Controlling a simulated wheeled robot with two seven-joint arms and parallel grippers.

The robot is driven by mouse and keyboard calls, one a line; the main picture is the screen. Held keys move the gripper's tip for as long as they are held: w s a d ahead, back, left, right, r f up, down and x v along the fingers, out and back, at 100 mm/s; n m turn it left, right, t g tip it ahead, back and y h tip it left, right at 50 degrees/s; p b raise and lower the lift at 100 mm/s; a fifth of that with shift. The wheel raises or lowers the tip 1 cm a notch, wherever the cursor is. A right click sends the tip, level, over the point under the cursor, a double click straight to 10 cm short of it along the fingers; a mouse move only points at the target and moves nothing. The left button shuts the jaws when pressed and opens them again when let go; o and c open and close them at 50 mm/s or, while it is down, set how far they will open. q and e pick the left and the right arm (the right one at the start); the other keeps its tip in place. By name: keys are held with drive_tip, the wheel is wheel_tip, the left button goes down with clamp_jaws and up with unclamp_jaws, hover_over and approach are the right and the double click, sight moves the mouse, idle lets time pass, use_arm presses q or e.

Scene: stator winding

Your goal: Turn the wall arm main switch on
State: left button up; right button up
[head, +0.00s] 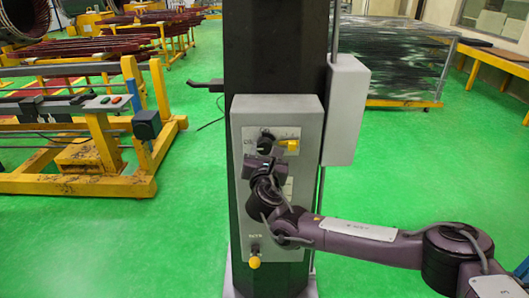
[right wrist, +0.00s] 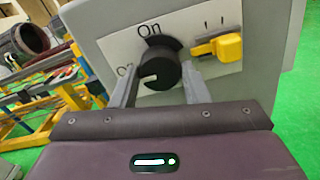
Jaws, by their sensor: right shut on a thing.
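The main switch is a round black knob (right wrist: 160,70) on a white plate of the grey wall box (head: 308,125). "On" is printed above it, and a partly hidden label starting with "O" is on its left. A pale mark shows on the knob's lower left side, toward that left label. My right gripper (right wrist: 158,82) has a finger on each side of the knob and is shut on it. In the head view the gripper (head: 265,153) covers the knob's lower part. My left gripper is not in view.
A yellow switch (right wrist: 218,47) sits just right of the knob. The box hangs on a dark column (head: 275,50), with a smaller grey box (head: 346,110) to the right. Green floor (head: 190,240) is clear around it.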

drive_tip(key=shift+f+m+b, duration=0.2)
drive_tip(key=shift+m+b, duration=0.3)
drive_tip(key=shift+b, duration=0.45)
drive_tip(key=m+b, duration=0.9)
drive_tip(key=b, duration=0.2)
drive_tip(key=shift+b, duration=0.4)
drive_tip(key=m+b, duration=0.2)
drive_tip(key=m, duration=0.2)
drive_tip(key=shift+r+m+b, duration=0.15)
drive_tip(key=shift+m+b, duration=0.6)
drive_tip(key=shift+m, duration=1.15)
drive_tip(key=o, duration=1)
drive_tip(key=shift+c, duration=0.2)
